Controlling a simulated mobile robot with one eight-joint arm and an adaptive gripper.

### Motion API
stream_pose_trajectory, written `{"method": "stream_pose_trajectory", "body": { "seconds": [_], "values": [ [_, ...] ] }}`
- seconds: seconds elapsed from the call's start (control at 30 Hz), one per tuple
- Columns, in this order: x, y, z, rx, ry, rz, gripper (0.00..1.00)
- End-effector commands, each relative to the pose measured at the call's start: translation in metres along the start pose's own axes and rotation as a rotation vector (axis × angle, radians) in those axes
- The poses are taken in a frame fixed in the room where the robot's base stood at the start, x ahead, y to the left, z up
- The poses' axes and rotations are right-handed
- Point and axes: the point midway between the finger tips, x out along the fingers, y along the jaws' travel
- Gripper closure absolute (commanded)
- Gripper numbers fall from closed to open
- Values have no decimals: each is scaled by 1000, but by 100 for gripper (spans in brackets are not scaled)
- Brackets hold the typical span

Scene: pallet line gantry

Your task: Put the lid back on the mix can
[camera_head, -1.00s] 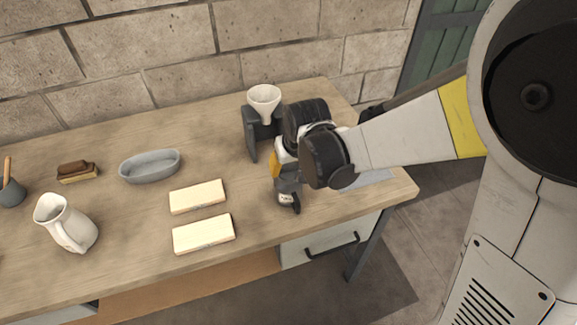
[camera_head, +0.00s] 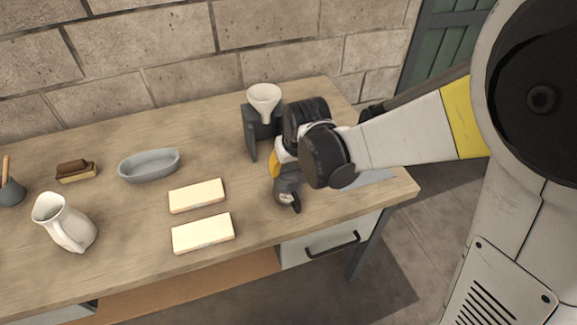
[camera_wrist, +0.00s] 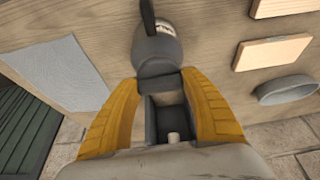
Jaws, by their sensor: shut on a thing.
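The mix can (camera_head: 288,198) stands near the front right of the bench, a grey vessel with a pale label and a dark handle-like part. In the wrist view its label (camera_wrist: 180,22) shows just past the lid. My gripper (camera_head: 280,170), with yellow fingers, is over the can. It is shut on the grey, rounded lid (camera_wrist: 157,55), which hides the can's mouth. I cannot tell whether the lid is fully seated.
A white funnel (camera_head: 264,99) sits in a dark stand (camera_head: 250,133) behind my gripper. Two pale boards (camera_head: 203,233), a grey oval dish (camera_head: 149,165), a brush (camera_head: 76,171) and a white jug (camera_head: 66,222) stand to the left. A grey mat (camera_wrist: 60,73) lies beside the can.

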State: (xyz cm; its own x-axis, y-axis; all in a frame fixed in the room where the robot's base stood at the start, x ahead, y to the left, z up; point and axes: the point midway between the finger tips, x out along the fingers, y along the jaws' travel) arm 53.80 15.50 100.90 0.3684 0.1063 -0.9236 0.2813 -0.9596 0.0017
Motion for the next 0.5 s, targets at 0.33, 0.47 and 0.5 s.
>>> {"method": "stream_pose_trajectory", "body": {
  "seconds": [0.33,0.47,0.5],
  "values": [
    [0,0,0,0,0,0,22],
    [0,0,0,0,0,0,22],
    [0,0,0,0,0,0,22]
  ]
}}
